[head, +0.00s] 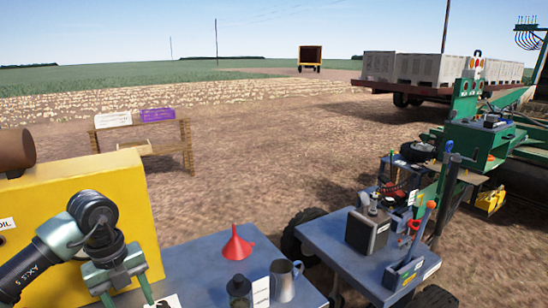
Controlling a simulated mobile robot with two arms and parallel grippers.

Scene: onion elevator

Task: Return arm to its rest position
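My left arm comes in from the lower left, in front of a yellow cabinet (130,195). My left gripper (128,298) points down beside the left end of the blue-grey table (200,262). Its two fingers are spread apart and nothing shows between them. The lowest finger ends are close to the picture's bottom edge. My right arm and gripper are not in view.
On the table stand a red funnel (237,246), a dark bottle (239,290), a white label card (261,293) and a grey metal jug (284,281). A second blue-grey bench (335,240) with tools is at right. Open soil lies behind.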

